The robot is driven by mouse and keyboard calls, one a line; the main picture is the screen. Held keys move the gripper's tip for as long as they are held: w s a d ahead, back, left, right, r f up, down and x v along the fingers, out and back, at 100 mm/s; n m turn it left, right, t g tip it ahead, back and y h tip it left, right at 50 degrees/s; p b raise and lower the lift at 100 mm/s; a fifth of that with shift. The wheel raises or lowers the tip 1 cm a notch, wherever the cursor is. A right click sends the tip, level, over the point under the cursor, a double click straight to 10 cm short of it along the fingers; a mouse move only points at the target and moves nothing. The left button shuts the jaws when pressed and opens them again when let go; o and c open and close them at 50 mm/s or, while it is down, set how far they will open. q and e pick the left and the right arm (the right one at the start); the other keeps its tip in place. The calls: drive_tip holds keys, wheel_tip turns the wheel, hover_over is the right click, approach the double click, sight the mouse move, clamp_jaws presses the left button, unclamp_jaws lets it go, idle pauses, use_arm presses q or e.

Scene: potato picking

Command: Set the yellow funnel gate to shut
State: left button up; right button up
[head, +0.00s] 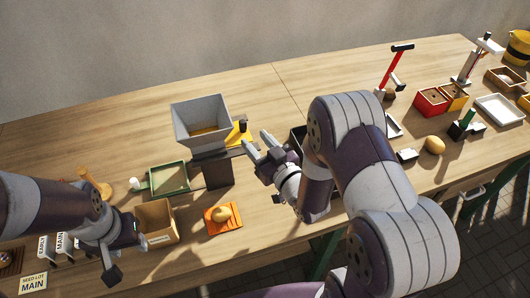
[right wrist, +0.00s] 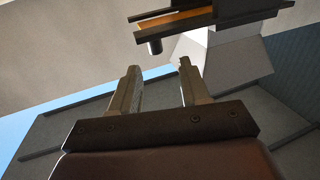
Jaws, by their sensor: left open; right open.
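The grey funnel (head: 187,117) stands on a dark stand at the middle left of the table. Its yellow gate (head: 236,137) sticks out on the funnel's right side, with a dark knob (head: 243,124) on it. Some yellow-brown also shows at the bottom inside the funnel. My right gripper (head: 258,142) is open and empty, just right of the gate and apart from it. In the right wrist view, the gate (right wrist: 178,22) and its dark knob (right wrist: 154,46) lie beyond the open fingers (right wrist: 159,70). My left gripper (head: 126,258) is open near the front left.
A green-rimmed tray (head: 151,184) and a cardboard box (head: 148,207) stand below the funnel. Small label signs stand at the front left. Red and yellow bins (head: 430,101) stand at the right.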

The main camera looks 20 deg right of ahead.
drive_tip(key=v, duration=0.4)
idle(0.3)
